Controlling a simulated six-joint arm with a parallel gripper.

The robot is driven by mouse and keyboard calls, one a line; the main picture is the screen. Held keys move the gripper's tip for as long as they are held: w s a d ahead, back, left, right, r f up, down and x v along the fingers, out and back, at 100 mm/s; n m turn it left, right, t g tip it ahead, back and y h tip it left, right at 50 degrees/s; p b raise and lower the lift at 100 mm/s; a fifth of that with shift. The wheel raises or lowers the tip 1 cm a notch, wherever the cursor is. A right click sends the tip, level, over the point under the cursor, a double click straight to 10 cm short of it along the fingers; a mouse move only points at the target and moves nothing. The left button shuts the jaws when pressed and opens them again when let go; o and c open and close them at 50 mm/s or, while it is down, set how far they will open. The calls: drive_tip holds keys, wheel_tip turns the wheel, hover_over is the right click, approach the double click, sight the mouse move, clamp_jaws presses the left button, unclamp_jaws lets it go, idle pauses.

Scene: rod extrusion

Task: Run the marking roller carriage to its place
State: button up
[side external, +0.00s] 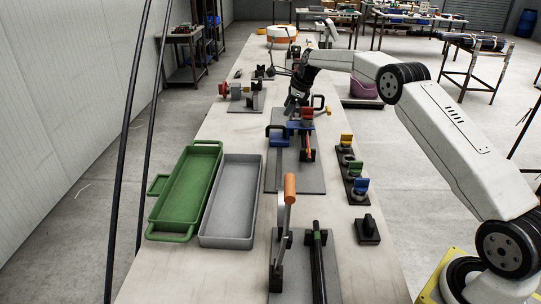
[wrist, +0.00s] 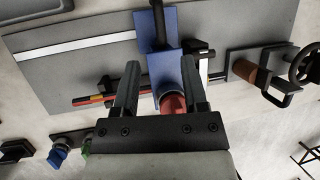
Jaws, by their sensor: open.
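A blue carriage (side external: 300,126) with a red cylindrical part (side external: 307,114) sits on a grey base plate (side external: 310,180) in mid-bench; I take it to be the marking roller carriage. In the wrist view, the blue carriage (wrist: 174,28) has a black bar on it, and the red part (wrist: 173,104) shows near my gripper's palm. My gripper (wrist: 160,72) is open, with one finger on each side of the carriage's blue body. I cannot tell whether the fingers touch it. In the side view, my gripper (side external: 297,100) is just behind and above the carriage, partly hiding it.
A green tray (side external: 159,215) and a grey tray (side external: 203,222) lie left of the plate. A strip with yellow, green and blue knobs (side external: 352,168) stands right. An orange-handled lever (side external: 290,188) rises in front. A brown roller and handwheel (wrist: 305,65) sit at the wrist view's right.

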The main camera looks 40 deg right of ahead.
sight(279, 127)
drive_tip(key=shift+f, duration=0.1)
drive_tip(key=shift+x, duration=3.8)
clamp_jaws()
